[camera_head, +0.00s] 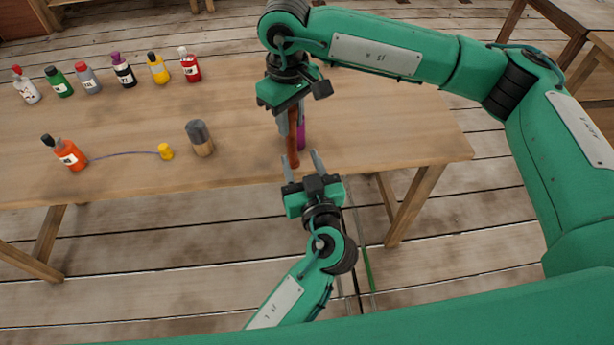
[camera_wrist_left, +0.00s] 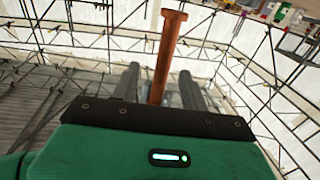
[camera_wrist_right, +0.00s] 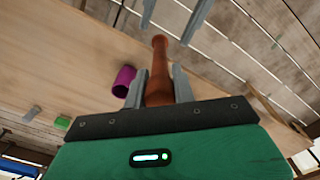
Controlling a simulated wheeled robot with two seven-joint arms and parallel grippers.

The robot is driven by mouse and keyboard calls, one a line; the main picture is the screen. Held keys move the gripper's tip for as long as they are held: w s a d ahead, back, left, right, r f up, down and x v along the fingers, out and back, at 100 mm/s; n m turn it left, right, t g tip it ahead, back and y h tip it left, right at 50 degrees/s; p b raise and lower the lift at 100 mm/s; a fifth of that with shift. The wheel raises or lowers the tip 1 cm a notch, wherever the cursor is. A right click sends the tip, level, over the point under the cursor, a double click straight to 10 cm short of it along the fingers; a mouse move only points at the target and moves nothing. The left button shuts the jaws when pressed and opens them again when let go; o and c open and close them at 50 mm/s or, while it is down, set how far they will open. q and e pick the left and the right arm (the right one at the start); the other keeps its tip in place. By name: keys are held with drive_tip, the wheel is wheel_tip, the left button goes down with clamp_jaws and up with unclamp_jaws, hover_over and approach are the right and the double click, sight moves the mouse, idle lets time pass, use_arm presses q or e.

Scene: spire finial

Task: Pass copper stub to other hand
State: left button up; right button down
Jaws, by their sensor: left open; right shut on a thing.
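The copper stub (camera_head: 293,148) is a slim reddish-brown rod with a wider end. My right gripper (camera_head: 291,120) is shut on it, and it hangs roughly upright below the fingers. In the right wrist view the stub (camera_wrist_right: 159,72) sticks out between the two grey fingers. My left gripper (camera_head: 301,163) is open, with its fingers pointing up at the stub's free lower end. In the left wrist view the stub (camera_wrist_left: 165,55) appears between the open fingers. I cannot tell whether either left finger touches it.
A purple cylinder (camera_head: 301,136) stands on the wooden table (camera_head: 390,125) close behind the stub. Several bottles line the back left. The table's right part is clear.

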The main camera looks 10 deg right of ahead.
sight(296, 147)
use_arm(q)
drive_tip(key=w, duration=0.5)
drive_tip(key=w+a, duration=0.1)
drive_tip(key=w, duration=0.1)
drive_tip(key=shift+w+a, duration=0.1)
drive_tip(key=shift+w, duration=0.05)
drive_tip(key=shift+c, duration=0.3)
clamp_jaws()
use_arm(e)
drive_tip(key=c, duration=1.1)
unclamp_jaws()
drive_tip(key=shift+r, duration=0.1)
